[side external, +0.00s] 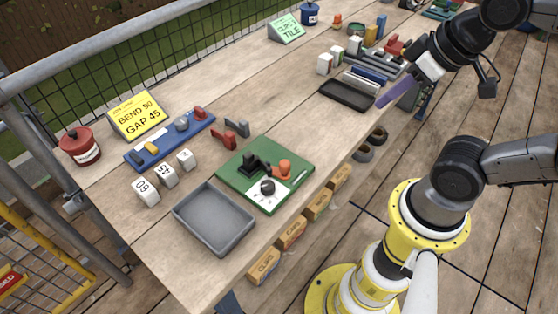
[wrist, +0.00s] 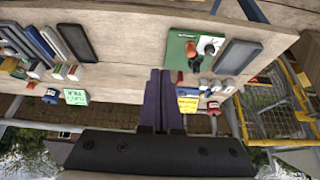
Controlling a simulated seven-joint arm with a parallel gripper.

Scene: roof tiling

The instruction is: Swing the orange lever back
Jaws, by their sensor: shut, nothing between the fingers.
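A green board (side external: 237,180) lies on the bench near its front edge. On it stand a small orange part (side external: 284,167) that looks like the lever, a black bracket (side external: 255,164) and a dark round knob (side external: 267,187) on a white plate. The orange part is small, and I cannot tell which way it is swung. The green board also shows at the top of the wrist view (wrist: 175,50). My gripper (side external: 380,104) has long purple fingers. They are shut and empty, well away from the board, near the black tray; they also show in the wrist view (wrist: 160,75).
A grey tray (side external: 213,218) sits beside the board. A blue rail (side external: 170,140) with small parts, white number cubes (side external: 167,175) and a yellow sign (side external: 138,116) stand behind. A black tray (side external: 347,95) lies near my gripper. The mid-bench is mostly clear.

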